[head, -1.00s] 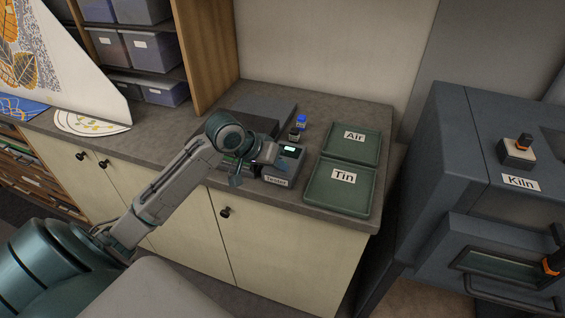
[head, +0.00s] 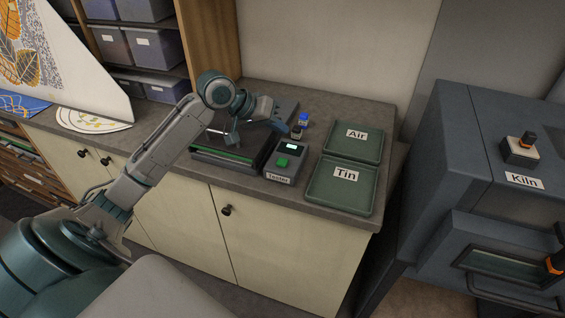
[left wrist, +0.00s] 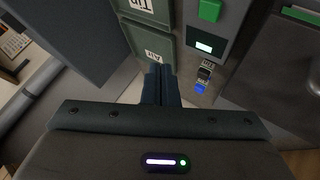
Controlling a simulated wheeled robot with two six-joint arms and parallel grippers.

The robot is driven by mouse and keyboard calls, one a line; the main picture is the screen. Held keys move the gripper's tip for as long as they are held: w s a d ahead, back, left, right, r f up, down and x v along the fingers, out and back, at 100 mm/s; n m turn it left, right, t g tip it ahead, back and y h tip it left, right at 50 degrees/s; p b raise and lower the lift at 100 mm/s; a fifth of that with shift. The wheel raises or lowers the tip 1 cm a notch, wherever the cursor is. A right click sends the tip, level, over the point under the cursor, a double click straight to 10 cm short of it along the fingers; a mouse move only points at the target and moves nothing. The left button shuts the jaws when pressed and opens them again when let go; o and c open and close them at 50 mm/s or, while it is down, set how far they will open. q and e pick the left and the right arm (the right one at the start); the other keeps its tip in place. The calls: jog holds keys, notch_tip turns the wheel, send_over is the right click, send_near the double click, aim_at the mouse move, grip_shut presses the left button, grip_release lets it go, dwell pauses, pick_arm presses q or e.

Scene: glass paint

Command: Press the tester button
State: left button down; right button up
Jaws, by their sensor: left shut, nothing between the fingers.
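The grey tester (head: 279,180) stands on the counter with a raised green button (head: 282,162) and a small lit screen (head: 291,147). In the left wrist view, the green button (left wrist: 209,10) is at the top edge and the lit screen (left wrist: 203,47) is just below it. My left gripper (head: 284,122) is raised over the counter behind the tester, apart from the button. Its fingers (left wrist: 160,85) are together with nothing between them. My right gripper is not in view.
Two small bottles, one with a blue cap (head: 303,120), stand behind the tester. Green trays labelled Air (head: 341,148) and Tin (head: 325,183) lie to its right. A dark device with a green strip (head: 222,154) is to its left. The kiln (head: 470,150) stands far right.

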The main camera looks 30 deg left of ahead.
pick_arm(q)
jog(key=b, duration=0.7)
send_over(279, 162)
notch_tip(279, 162, down, 6)
jog(key=shift+s+f, duration=0.1)
jog(key=shift+f, duration=0.65)
jog(key=shift+a+f, duration=0.1)
jog(key=shift+f, duration=0.25)
dwell(0.5)
jog(key=shift+f, duration=0.15)
jog(key=shift+f+p, duration=0.15)
jog(key=shift+p, duration=0.15)
jog(key=shift+f, duration=0.1)
jog(key=shift+f, duration=0.1)
